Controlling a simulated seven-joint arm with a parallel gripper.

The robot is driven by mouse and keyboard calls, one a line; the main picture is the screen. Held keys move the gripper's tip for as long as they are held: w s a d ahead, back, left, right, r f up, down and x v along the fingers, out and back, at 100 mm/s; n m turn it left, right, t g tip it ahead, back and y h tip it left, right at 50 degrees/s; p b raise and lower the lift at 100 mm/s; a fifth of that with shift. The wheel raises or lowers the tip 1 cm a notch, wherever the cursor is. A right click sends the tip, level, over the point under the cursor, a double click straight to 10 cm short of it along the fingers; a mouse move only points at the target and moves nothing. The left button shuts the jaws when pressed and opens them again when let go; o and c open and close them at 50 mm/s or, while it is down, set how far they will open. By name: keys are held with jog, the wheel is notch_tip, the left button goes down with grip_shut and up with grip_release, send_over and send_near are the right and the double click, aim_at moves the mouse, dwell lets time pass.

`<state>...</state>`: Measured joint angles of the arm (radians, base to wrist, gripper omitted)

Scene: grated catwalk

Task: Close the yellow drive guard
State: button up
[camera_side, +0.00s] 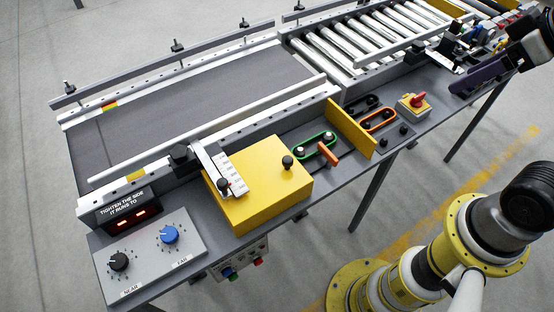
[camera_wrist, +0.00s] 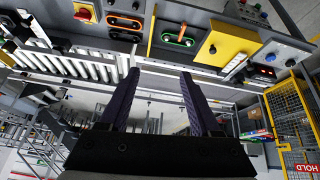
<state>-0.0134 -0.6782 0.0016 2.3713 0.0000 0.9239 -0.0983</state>
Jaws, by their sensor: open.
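The yellow guard (camera_side: 262,182) is a box-like cover with a black knob (camera_side: 287,161) on top, at the front edge of the conveyor bench in the side view. It also shows in the wrist view (camera_wrist: 228,44). To its right, a green-edged belt loop (camera_side: 315,146) and an orange lever (camera_side: 328,154) are uncovered. An upright yellow plate (camera_side: 350,129) stands beyond them, apart from the box. My gripper (camera_side: 456,68) is at the far right end of the bench, away from the guard. In the wrist view its dark fingers (camera_wrist: 158,78) are apart, with nothing between them.
A white scale-like bracket (camera_side: 227,172) lies against the guard's left part. Right of the plate are an orange belt loop (camera_side: 378,120) and a red switch (camera_side: 417,101). A knob panel (camera_side: 148,258) is at the left. Rollers (camera_side: 360,40) and rails run behind.

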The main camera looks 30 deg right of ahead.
jog(key=w+a+r+n+g, duration=0.1)
jog(key=w+a+r+n, duration=0.15)
jog(key=w, duration=0.55)
jog(key=n+g, duration=0.5)
send_over(287, 159)
notch_tip(287, 159, down, 18)
notch_tip(287, 159, down, 13)
jog(key=shift+d, duration=0.1)
jog(key=shift+c, duration=0.2)
grip_shut()
